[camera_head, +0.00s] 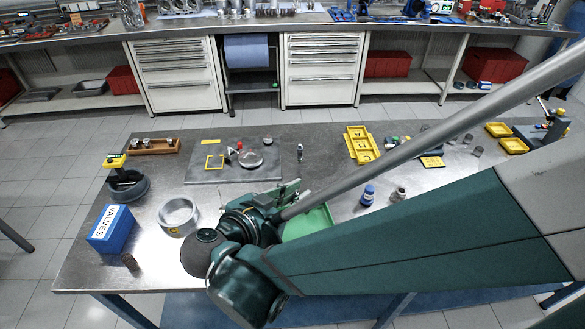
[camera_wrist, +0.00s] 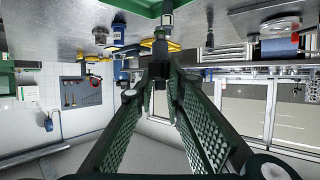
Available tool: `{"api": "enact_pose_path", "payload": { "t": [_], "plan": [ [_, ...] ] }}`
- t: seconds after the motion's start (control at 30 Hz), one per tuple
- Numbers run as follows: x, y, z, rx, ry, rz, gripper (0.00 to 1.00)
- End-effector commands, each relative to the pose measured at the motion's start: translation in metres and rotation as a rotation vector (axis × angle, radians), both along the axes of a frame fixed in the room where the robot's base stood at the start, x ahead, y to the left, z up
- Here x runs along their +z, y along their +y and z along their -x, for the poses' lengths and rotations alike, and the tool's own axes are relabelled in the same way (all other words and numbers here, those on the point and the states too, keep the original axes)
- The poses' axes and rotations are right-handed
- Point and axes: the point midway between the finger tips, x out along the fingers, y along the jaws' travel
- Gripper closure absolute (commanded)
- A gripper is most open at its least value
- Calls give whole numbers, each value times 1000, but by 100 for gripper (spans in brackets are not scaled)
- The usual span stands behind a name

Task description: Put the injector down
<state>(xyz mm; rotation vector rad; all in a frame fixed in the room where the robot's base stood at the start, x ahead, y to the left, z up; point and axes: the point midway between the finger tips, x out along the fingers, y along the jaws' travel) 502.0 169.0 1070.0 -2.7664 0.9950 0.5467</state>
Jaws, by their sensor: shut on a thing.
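My gripper (camera_wrist: 160,68) shows in the wrist view with its two green, ribbed fingers converging at the tips. They are shut on a small dark, slim part with a grey end, which I take to be the injector (camera_wrist: 162,35). In the head view my gripper (camera_head: 286,192) is seen from behind, above the table and beside a green tray (camera_head: 312,222). The arm partly covers this tray, and the injector cannot be made out there. The wrist view appears upside down, with the green tray's edge (camera_wrist: 95,10) near the held part.
A blue VALVES box (camera_head: 110,231), a metal ring (camera_head: 178,215) and a dark bowl (camera_head: 128,187) stand left. A grey mat (camera_head: 215,174) lies behind, with a small upright part (camera_head: 299,152) beyond its right edge.

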Motion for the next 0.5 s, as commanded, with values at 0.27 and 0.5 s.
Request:
{"api": "enact_pose_path", "payload": {
  "t": [0.27,0.5],
  "plan": [
    [-33,0,0,0,0,0,99],
    [-46,0,0,0,0,0,99]
  ]
}}
